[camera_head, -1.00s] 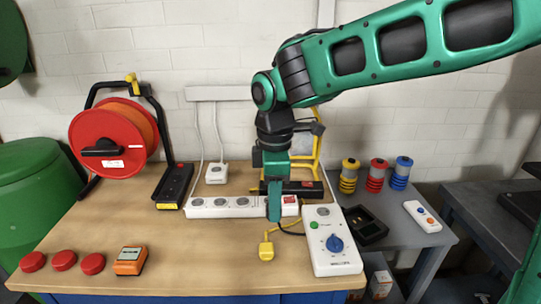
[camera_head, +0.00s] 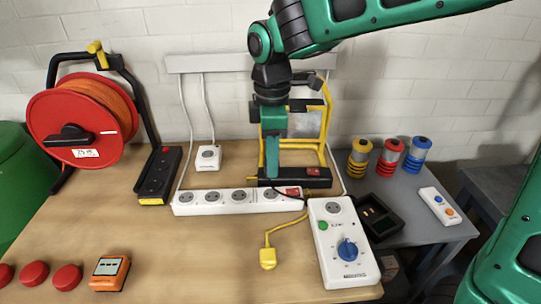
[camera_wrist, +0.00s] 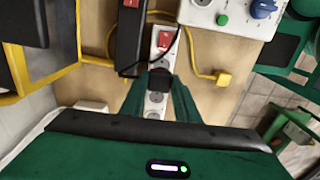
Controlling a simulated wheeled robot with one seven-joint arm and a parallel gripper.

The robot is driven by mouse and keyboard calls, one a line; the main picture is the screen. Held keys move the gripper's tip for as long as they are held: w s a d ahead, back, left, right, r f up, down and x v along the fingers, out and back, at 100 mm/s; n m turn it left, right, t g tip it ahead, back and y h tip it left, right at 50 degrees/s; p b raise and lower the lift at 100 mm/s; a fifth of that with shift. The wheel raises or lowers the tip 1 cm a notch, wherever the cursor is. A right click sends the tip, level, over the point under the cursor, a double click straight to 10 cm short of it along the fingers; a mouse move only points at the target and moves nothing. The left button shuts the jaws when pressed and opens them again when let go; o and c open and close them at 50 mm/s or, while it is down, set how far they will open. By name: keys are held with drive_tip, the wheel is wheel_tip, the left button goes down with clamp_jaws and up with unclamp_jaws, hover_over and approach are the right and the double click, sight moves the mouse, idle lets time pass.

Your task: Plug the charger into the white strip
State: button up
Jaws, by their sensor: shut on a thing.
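The white strip (camera_head: 222,202) lies across the bench, with several round sockets and a red switch at its right end. It also shows in the wrist view (camera_wrist: 154,57), running between my fingers. My gripper (camera_head: 271,176) points down over the strip's right part. In the wrist view, my gripper (camera_wrist: 159,84) is shut on a small black plug, the charger (camera_wrist: 160,80), with a thin black cable. The plug overlaps the strip and covers part of its sockets in that view. I cannot tell whether it touches the strip. In the head view I cannot make the plug out clearly.
A black strip (camera_head: 298,181) and a yellow frame (camera_head: 327,130) stand behind the white strip. A white box with a blue knob (camera_head: 340,240) is at the right front. A yellow plug (camera_head: 267,258) lies in front. A white adapter (camera_head: 208,157) stands at the back.

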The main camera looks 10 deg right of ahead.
drive_tip(key=shift+a+f, duration=0.1)
drive_tip(key=shift+f, duration=2.8)
drive_tip(key=shift+s+f, duration=0.1)
drive_tip(key=shift+f, duration=0.45)
idle(0.5)
drive_tip(key=o, duration=1)
drive_tip(key=shift+o, duration=0.2)
wheel_tip(320, 180, up, 11)
drive_tip(key=shift+f, duration=0.15)
